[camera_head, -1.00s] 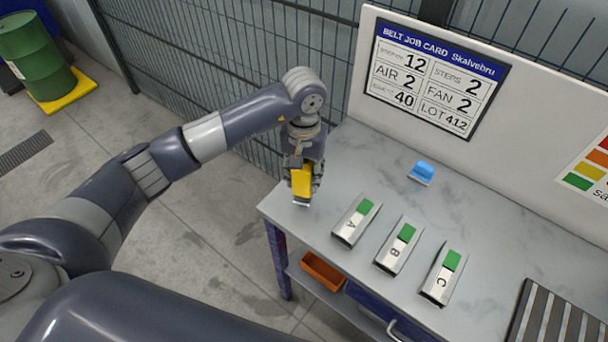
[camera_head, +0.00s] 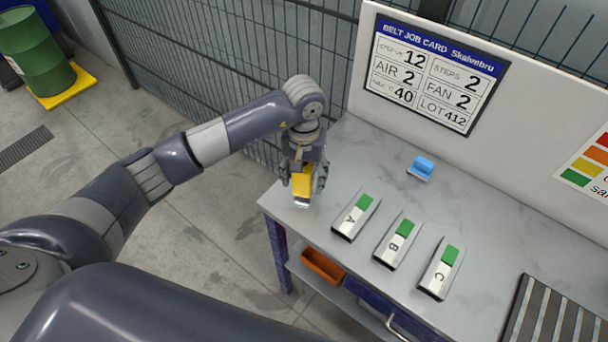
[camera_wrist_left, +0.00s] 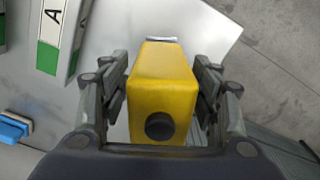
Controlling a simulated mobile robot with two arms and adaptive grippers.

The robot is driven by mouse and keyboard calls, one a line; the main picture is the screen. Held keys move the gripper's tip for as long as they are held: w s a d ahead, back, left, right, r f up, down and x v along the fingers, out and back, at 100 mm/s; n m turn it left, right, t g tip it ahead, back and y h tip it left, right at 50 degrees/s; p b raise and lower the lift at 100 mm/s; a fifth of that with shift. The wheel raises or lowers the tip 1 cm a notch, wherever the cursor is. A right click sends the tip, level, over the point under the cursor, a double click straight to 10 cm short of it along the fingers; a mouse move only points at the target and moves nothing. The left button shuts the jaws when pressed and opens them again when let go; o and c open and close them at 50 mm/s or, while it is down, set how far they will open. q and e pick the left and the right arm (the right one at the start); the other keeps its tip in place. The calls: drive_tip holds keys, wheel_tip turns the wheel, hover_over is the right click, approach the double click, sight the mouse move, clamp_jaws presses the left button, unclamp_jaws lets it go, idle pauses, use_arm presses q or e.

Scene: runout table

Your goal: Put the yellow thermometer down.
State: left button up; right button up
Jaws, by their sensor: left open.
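The yellow thermometer (camera_head: 302,182) is at the left end of the grey table (camera_head: 330,150). It also shows in the left wrist view (camera_wrist_left: 162,90), with a dark round spot on its near end and a pale tip at the far end. My left gripper (camera_head: 303,186) is open around it, with one finger on each side. In the left wrist view a gap shows between the thermometer and the fingers (camera_wrist_left: 163,95). The thermometer appears to rest on the table top; its underside is hidden. My right gripper is not in view.
Blocks with green ends, marked A (camera_head: 355,217), B (camera_head: 396,242) and C (camera_head: 440,268), lie to the right. A blue object (camera_head: 421,168) sits behind them. A ribbed dark mat (camera_head: 555,315) is at the right. The board with the job card (camera_head: 432,75) stands at the back.

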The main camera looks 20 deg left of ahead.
use_arm(q)
drive_tip(key=shift+r, duration=0.3)
wheel_tip(320, 180, up, 10)
drive_tip(key=b, duration=0.3)
drive_tip(key=shift+r+b, duration=0.2)
drive_tip(key=shift+b, duration=0.1)
drive_tip(key=shift+r, duration=0.65)
